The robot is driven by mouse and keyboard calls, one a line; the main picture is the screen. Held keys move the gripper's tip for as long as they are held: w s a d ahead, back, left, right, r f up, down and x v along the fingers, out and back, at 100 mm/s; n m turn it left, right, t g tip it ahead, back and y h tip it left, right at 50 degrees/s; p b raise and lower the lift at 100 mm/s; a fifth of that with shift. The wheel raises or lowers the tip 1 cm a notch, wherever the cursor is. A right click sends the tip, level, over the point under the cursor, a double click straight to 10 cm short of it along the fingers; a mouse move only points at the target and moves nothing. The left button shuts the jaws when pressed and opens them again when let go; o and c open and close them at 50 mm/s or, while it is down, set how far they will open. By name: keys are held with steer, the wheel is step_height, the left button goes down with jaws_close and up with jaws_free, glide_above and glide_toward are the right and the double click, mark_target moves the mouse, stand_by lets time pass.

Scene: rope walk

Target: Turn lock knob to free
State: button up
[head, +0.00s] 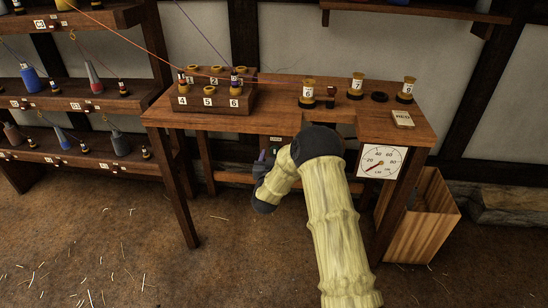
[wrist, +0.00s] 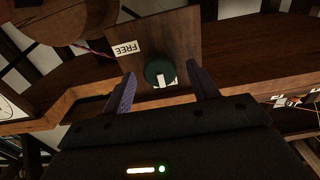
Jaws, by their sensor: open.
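The lock knob (wrist: 160,72) is a round dark green knob with a white mark on its near rim in the wrist view. It sits on a brown wooden panel (wrist: 175,28). A white label reading FREE (wrist: 126,50), upside down in this view, is on the panel left of the knob; the white mark does not point at it. My gripper (wrist: 163,82) is open, with one purple finger on each side of the knob. I cannot tell whether the fingers touch it. In the head view my gripper (head: 264,160) is at the front of the table, and my arm hides the knob.
The wooden table (head: 270,92) carries numbered spools, a stepped block (head: 215,103) and a small card (head: 403,118). A white dial (head: 382,162) hangs at its front right. A wooden bin (head: 425,225) stands below right. Shelves with spools are at left. The floor in front is open.

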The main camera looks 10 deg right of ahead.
steer(key=shift+w+d, duration=0.1)
steer(key=shift+w, duration=0.1)
steer(key=shift+c, duration=0.2)
steer(key=c, duration=0.9)
steer(key=shift+c, duration=0.2)
